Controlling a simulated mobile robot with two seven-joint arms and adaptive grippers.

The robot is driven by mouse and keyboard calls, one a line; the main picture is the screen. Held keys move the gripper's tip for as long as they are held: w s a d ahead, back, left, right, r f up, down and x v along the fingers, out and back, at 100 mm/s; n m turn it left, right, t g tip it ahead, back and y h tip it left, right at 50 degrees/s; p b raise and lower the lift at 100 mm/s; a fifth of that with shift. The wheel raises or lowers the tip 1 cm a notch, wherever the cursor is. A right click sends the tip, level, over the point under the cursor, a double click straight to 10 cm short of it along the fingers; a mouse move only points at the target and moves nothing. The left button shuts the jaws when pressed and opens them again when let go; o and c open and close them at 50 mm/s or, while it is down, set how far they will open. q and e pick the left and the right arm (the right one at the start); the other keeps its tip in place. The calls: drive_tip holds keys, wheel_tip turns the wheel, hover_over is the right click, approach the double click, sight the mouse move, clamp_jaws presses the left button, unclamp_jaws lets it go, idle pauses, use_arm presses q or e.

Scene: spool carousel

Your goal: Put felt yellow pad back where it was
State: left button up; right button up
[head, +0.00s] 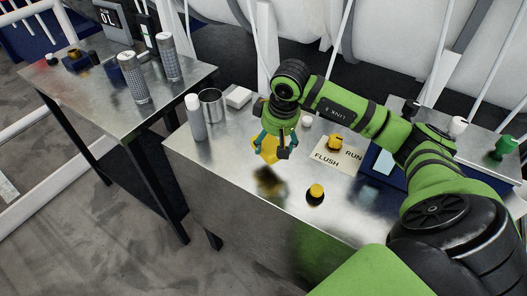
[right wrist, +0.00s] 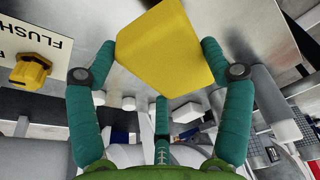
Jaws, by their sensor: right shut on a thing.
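The felt yellow pad (head: 266,151) is a yellow block with slanted sides, held above the metal table (head: 225,160). It also fills the upper middle of the right wrist view (right wrist: 165,48). My right gripper (head: 275,145) is shut on it, with a teal finger on either side in the right wrist view (right wrist: 157,62). Its reflection shows on the tabletop below, and there is a gap under the pad. My left gripper is not in view.
A FLUSH/RUN plate (head: 326,157) with a yellow knob (head: 335,143) lies right of the pad. A black-and-yellow round piece (head: 316,193) stands nearer the front edge. A white bottle (head: 195,117), metal cup (head: 211,105) and white box (head: 237,97) stand behind left.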

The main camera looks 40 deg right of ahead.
sight(264, 164)
drive_tip(key=shift+w+a+f, duration=0.45)
drive_tip(key=shift+w+a, duration=0.05)
drive_tip(key=shift+a, duration=0.15)
drive_tip(key=shift+w+a+f, duration=0.25)
drive_tip(key=shift+a+f, duration=0.1)
drive_tip(key=b+x, duration=0.1)
drive_tip(key=x, duration=0.1)
drive_tip(key=s+b+x, duration=0.1)
drive_tip(key=x, duration=0.1)
drive_tip(key=shift+f, duration=0.1)
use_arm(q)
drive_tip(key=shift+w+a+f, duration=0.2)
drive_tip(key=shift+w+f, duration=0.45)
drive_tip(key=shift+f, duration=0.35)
use_arm(e)
drive_tip(key=shift+w, duration=0.1)
drive_tip(key=o, duration=1.5)
drive_tip(key=shift+c, duration=0.2)
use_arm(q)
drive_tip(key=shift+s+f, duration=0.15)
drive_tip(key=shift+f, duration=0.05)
